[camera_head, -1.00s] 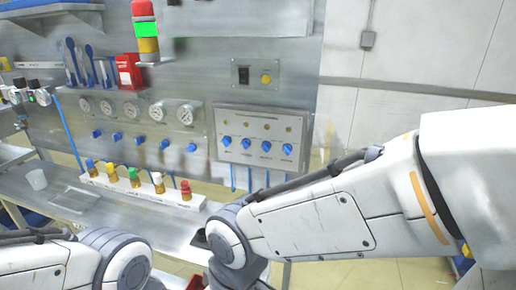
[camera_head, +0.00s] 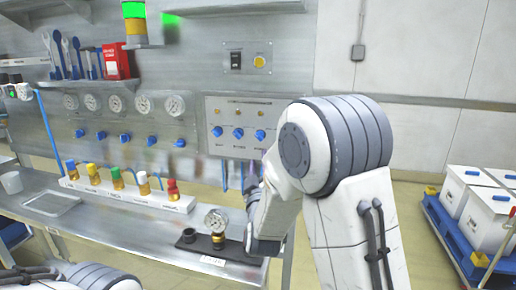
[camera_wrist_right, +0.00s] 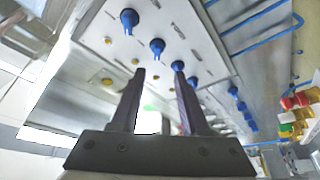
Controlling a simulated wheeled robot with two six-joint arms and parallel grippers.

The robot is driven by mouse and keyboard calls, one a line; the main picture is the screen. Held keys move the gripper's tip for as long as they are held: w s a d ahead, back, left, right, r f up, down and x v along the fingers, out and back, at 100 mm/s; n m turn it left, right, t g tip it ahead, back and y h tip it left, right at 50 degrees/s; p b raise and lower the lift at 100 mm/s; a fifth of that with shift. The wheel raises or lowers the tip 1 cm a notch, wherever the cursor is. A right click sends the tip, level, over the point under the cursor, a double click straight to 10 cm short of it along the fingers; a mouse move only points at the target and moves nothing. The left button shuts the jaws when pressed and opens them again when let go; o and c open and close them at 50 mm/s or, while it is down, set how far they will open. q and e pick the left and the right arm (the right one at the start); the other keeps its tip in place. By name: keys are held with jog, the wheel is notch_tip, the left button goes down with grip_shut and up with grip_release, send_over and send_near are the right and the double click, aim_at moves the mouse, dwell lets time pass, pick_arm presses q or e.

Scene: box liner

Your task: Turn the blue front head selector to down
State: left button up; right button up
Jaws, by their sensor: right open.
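A grey control panel (camera_head: 228,112) on the back wall carries a row of blue selector knobs. Three show in the head view, the left (camera_head: 217,131), middle (camera_head: 238,133) and right (camera_head: 260,135) ones; my right arm covers the panel's right end. The labels are too small to read, so I cannot tell which is the front head selector. In the right wrist view, my right gripper (camera_wrist_right: 158,72) is open and empty, its fingers pointing at the panel. The blue knobs run diagonally past its fingertips, one (camera_wrist_right: 157,46) close above the gap. My left gripper is out of view.
A row of gauges (camera_head: 118,103) with blue knobs below is left of the panel. Small coloured-top bottles stand in a white rack (camera_head: 130,193). A gauge on a dark base (camera_head: 216,222) sits on the bench near my right arm. White boxes (camera_head: 484,205) stand at right.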

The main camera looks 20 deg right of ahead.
aim_at(259, 138)
jog(key=p+x, duration=0.1)
jog(key=x, duration=0.2)
jog(key=p+x, duration=0.1)
jog(key=x, duration=0.2)
jog(key=p+x, duration=0.1)
jog(key=x, duration=0.2)
jog(key=shift+s+d+r, duration=0.1)
jog(key=shift+r, duration=0.15)
jog(key=shift+w+d+r, duration=0.1)
jog(key=shift+w+d, duration=0.1)
jog(key=shift+w, duration=0.5)
grip_shut()
